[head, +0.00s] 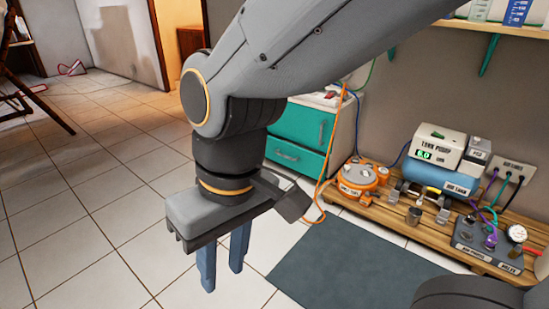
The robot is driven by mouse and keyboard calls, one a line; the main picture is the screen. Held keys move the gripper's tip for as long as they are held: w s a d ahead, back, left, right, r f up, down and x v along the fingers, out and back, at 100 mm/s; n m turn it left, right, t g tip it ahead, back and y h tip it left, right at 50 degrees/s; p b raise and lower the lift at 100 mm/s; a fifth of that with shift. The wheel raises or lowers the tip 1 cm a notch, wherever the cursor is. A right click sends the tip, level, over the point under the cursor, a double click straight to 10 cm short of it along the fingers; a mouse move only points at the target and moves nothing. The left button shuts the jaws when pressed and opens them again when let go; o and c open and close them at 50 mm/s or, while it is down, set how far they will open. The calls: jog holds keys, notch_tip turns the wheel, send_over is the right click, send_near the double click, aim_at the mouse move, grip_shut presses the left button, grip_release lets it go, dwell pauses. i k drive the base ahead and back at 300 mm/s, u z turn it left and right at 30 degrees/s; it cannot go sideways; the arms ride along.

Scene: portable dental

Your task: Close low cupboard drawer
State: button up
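The low cupboard (309,124) is teal with a white top and stands against the back wall, behind my arm. Its lower drawer front (300,160) has a handle and appears to stand forward of the upper front. How far it is pulled out is hard to tell, as my arm and gripper hide its left side and part of its base. My gripper (222,278) points down over the tiled floor, in front and to the left of the cupboard. Its two blue-grey fingers are apart with nothing between them, and they do not touch the drawer.
A low wooden pallet (400,213) on the right carries an orange device (362,180), a tank pump (440,150) and other equipment. An orange hose (329,185) hangs beside the cupboard. A dark mat (350,268) lies in front.

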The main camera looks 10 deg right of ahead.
aim_at(307, 160)
jog(key=z, duration=0.35)
jog(key=k, duration=0.2)
jog(key=u, duration=1.1)
jog(key=i, duration=1.15)
jog(key=z, duration=1.15)
jog(key=i, duration=0.75)
jog(key=z, duration=0.05)
